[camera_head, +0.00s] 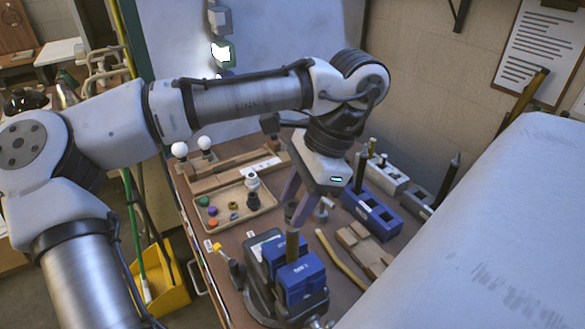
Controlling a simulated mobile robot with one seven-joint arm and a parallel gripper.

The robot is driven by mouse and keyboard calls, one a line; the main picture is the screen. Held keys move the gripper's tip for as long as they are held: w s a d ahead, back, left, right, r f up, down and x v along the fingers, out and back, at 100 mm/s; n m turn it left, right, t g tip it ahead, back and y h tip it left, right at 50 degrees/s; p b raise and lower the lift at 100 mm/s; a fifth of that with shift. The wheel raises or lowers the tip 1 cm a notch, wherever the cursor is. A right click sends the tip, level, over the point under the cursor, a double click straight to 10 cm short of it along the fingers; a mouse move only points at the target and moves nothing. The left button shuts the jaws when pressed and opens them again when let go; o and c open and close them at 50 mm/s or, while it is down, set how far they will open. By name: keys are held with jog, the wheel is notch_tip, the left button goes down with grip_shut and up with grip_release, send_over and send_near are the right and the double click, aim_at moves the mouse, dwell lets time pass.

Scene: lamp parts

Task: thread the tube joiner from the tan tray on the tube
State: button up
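The tan tray (222,221) lies on the bench left of centre. It holds small coloured parts, a brass-coloured ring (233,205) and a white and dark part (252,192); I cannot tell which, if any, is the tube joiner. My gripper (294,209) points down just above and behind the tube, right of the tray. Its purple-grey fingers show, with a grey part (289,211) near the tips. I cannot tell whether they hold it.
Blue blocks (372,214) and grey holders (388,180) with upright dark rods stand to the right. White bulbs (180,150) stand at the back left. A large pale surface fills the right.

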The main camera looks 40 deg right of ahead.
jog(key=shift+c, duration=0.3)
grip_shut()
jog(key=m+t+h, duration=0.1)
jog(key=m, duration=0.6)
jog(key=shift+s+a+t+h, duration=0.15)
jog(key=shift+s+t+h, duration=0.05)
jog(key=shift+t+h, duration=0.2)
jog(key=shift+f, duration=0.1)
jog(key=m+h, duration=0.1)
jog(key=m, duration=0.2)
jog(key=m+h, duration=0.1)
jog(key=m, duration=0.2)
jog(key=shift+a+t, duration=0.2)
jog(key=shift+t, duration=0.1)
jog(key=shift+m+h, duration=0.3)
jog(key=shift+m, duration=0.1)
